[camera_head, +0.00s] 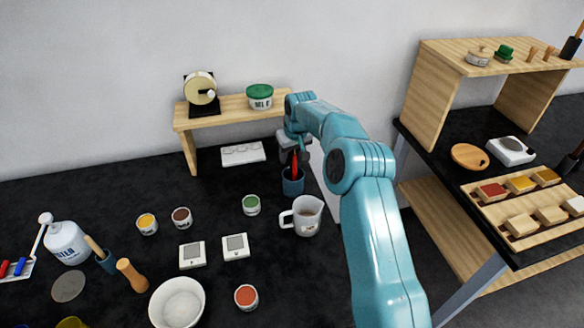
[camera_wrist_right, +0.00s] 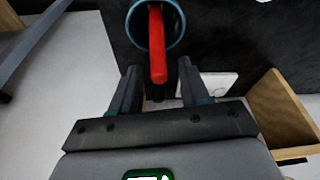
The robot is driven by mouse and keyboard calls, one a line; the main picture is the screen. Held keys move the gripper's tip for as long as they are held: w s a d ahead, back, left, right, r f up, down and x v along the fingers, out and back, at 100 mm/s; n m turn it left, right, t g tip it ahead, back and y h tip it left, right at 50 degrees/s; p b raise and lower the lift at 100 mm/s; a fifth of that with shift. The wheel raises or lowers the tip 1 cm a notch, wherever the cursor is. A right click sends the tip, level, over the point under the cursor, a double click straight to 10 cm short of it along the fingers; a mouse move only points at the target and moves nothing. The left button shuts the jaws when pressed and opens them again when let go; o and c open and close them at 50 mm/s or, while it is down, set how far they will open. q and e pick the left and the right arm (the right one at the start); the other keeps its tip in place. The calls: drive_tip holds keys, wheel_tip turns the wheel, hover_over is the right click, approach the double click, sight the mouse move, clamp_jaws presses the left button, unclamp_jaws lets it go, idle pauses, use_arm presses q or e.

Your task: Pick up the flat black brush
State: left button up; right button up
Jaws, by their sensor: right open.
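A blue cup (camera_head: 292,184) stands on the black table below my right gripper (camera_head: 293,150). A red handle (camera_head: 294,164) rises from the cup, with something dark beside it. In the right wrist view, the cup (camera_wrist_right: 140,38) and the red handle (camera_wrist_right: 157,45) lie just beyond my right gripper (camera_wrist_right: 158,70). Its fingers are apart, with the red handle's end between them in the picture. A small dark part shows under that end; I cannot tell whether it is the flat black brush. My left gripper is out of view.
A green paint pot (camera_head: 251,205) is left of the jug. A second table with colour blocks (camera_head: 520,184) is at right.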

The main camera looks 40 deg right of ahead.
drive_tip(key=shift+s+d, duration=0.1)
drive_tip(key=c, duration=0.5)
clamp_jaws()
